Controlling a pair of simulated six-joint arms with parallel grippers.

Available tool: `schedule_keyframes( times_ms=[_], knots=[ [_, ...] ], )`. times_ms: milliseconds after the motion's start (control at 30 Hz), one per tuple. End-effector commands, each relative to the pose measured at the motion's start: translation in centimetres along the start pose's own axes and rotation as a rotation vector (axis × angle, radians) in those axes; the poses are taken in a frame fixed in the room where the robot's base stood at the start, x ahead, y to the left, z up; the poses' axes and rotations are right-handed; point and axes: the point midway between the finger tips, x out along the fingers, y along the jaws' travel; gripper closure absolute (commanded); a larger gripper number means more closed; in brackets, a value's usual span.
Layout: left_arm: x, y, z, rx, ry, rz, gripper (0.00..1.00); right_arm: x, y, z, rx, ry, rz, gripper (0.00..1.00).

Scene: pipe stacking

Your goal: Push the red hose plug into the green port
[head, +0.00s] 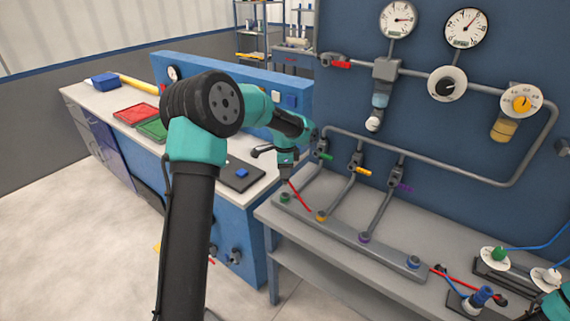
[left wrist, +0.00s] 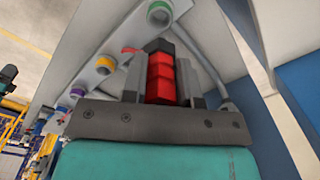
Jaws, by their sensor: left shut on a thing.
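My left gripper (head: 287,173) is shut on the red hose plug (left wrist: 160,78). In the left wrist view the plug is a red block with a dark tip, held between the two grey fingers (left wrist: 160,88). A thin red hose (head: 299,196) shows just below the gripper in the head view. The green port (head: 285,198) is at the far left end of the grey rail, just below the gripper. In the left wrist view the green-ringed port (left wrist: 159,14) is ahead of the plug tip, with a visible gap.
Orange (head: 321,215), purple (head: 364,238) and blue (head: 413,262) ports follow along the rail. Grey pipes with coloured valves and gauges stand behind it. A blue plug-like part (head: 482,296) and a red-and-black hose piece (head: 453,281) lie at bottom right.

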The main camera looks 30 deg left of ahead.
Motion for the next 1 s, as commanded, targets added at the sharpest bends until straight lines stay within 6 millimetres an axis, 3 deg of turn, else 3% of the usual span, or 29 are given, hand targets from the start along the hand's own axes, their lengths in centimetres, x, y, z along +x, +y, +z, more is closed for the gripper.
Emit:
schedule_keyframes(
  times_ms=[400,1000],
  knots=[
    [3.8,0.0,0.0,0.001,-0.001,0.001,1.0,0.0,0.0,0.0,0.0,0.0,0.0,0.35],
    [4.1,0.0,0.0,0.0,0.0,0.0,1.0,0.0,0.0,0.0,0.0,0.0,0.0,0.35]
  ],
)
